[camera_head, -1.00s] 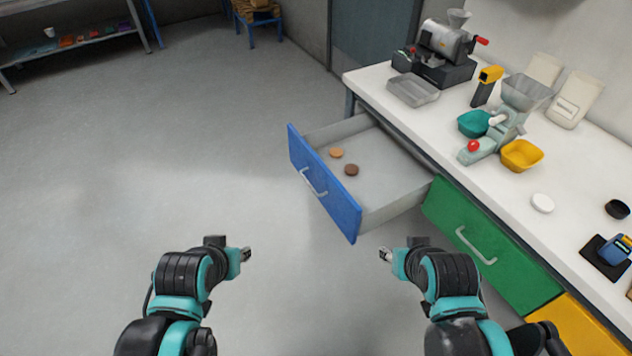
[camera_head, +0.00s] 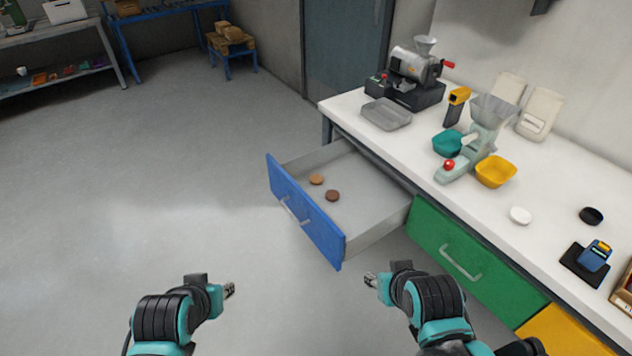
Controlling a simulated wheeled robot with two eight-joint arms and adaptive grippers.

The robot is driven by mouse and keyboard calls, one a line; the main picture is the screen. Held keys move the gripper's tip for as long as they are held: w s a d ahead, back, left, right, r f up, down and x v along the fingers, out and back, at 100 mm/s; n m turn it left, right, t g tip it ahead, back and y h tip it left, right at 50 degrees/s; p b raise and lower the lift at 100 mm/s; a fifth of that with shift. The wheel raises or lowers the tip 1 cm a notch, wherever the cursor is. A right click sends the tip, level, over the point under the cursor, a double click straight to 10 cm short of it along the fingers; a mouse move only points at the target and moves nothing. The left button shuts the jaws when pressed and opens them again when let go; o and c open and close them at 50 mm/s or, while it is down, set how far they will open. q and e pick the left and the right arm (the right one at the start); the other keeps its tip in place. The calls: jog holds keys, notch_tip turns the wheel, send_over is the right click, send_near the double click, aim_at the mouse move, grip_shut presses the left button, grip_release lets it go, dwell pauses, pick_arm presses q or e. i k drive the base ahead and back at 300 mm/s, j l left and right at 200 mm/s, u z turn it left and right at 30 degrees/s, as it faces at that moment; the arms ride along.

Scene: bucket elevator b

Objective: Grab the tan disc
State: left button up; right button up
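The tan disc (camera_head: 317,180) lies flat in the open blue drawer (camera_head: 306,222), near its front left side. A dark brown disc (camera_head: 332,195) lies close to it, a little nearer to me. My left gripper (camera_head: 230,290) is in front of the drawer to the left, away from both discs. My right gripper (camera_head: 370,280) is just below the drawer's near corner in the picture. Both grippers look empty. Their fingertips are small and seen from the side, so I cannot tell how far they are open.
A closed green drawer (camera_head: 475,265) is beside the blue one. The floor at left is clear.

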aim_at(315, 179)
jog(key=i+l, duration=0.25)
jog(key=i, duration=0.25)
jog(key=i+l+z, duration=0.1)
jog(key=i+l, duration=0.15)
jog(key=i, duration=0.2)
jog(key=i+l, duration=0.25)
jog(key=i, duration=0.25)
